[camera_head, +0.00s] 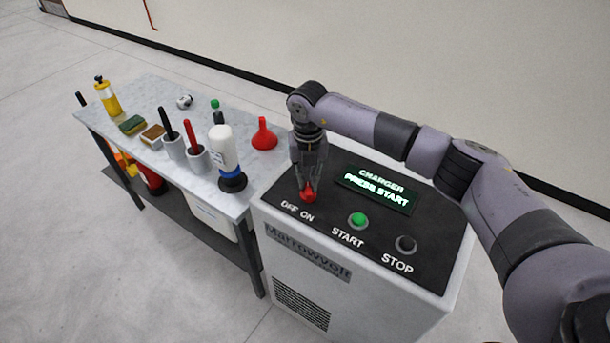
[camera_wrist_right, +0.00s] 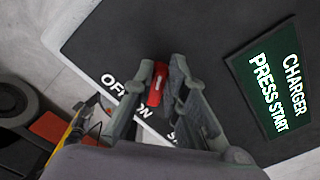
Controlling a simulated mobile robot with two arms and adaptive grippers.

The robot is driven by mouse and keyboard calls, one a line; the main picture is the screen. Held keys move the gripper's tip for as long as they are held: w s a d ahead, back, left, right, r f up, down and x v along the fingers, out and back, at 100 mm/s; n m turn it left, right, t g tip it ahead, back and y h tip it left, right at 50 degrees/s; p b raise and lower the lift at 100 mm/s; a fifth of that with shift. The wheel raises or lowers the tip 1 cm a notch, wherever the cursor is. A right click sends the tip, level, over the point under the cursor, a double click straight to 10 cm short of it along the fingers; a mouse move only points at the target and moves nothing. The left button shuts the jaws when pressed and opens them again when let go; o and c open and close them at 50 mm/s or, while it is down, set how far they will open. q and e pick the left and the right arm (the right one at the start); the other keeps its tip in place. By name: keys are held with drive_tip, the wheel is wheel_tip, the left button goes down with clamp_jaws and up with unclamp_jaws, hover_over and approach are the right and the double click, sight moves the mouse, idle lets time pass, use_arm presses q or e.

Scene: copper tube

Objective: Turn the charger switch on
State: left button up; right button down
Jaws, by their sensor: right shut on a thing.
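The charger (camera_head: 432,275) is a white cabinet with a black top panel. Its red switch (camera_head: 308,195) sits above the "OFF ON" label at the panel's left. My right gripper (camera_head: 307,186) points down and is shut on the red switch. In the right wrist view the red switch (camera_wrist_right: 157,84) shows between the two fingers, with a white mark on it, and the gripper (camera_wrist_right: 160,78) partly covers the label. The display (camera_head: 376,189) is lit and reads "CHARGER PRESS START". My left gripper is in neither view.
A green START button (camera_head: 358,220) and a dark STOP button (camera_head: 405,244) lie right of the switch. A grey table (camera_head: 140,90) stands left of the charger, with bottles, a red funnel (camera_head: 264,135), sponges and handled tools in cups.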

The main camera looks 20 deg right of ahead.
drive_tip(key=shift+s+f+m, duration=0.15)
drive_tip(key=shift+s+m, duration=0.1)
drive_tip(key=shift+m, duration=0.35)
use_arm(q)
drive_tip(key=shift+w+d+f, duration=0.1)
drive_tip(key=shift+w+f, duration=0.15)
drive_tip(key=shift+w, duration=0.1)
use_arm(e)
drive_tip(key=shift+d+m, duration=0.35)
drive_tip(key=shift+m, duration=0.15)
drive_tip(key=shift+s+a+f, duration=0.1)
drive_tip(key=shift+s+a, duration=0.1)
drive_tip(key=shift+a, duration=0.3)
drive_tip(key=shift+d, duration=0.25)
drive_tip(key=c, duration=1.8)
unclamp_jaws()
drive_tip(key=shift+w+d, duration=0.1)
drive_tip(key=shift+d, duration=0.15)
drive_tip(key=shift+o, duration=1)
drive_tip(key=shift+a+r, duration=0.1)
drive_tip(key=shift+r, duration=0.1)
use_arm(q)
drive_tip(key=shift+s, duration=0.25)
use_arm(e)
drive_tip(key=shift+a, duration=0.1)
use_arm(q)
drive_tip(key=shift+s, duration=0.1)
use_arm(e)
drive_tip(key=shift+a, duration=0.1)
